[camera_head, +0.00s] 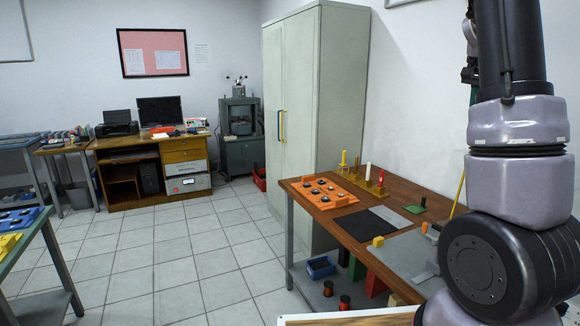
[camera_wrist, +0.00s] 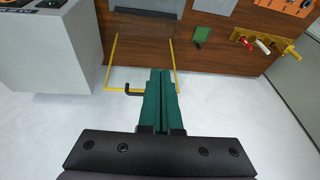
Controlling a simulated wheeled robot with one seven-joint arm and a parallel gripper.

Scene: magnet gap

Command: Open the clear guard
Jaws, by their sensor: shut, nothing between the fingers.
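The clear guard (camera_wrist: 110,62) is a see-through panel with thin yellow edge bars, at the top middle of the wrist view. A black handle (camera_wrist: 132,90) sticks out from its yellow lower bar. My gripper (camera_wrist: 162,72) has green fingers pressed together, with nothing between them. In the picture the fingers overlap the guard's lower right part, just right of the handle. I cannot tell whether they touch it. In the head view a slanted yellow bar (camera_head: 458,196) shows beside my arm, which hides most of that area.
A brown workbench (camera_head: 300,190) holds an orange tray (camera_head: 318,192), several coloured pegs on a stand (camera_head: 372,187) and a dark mat (camera_head: 362,225). A grey block (camera_wrist: 50,55) stands left of the guard. Tiled floor is clear left of the bench.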

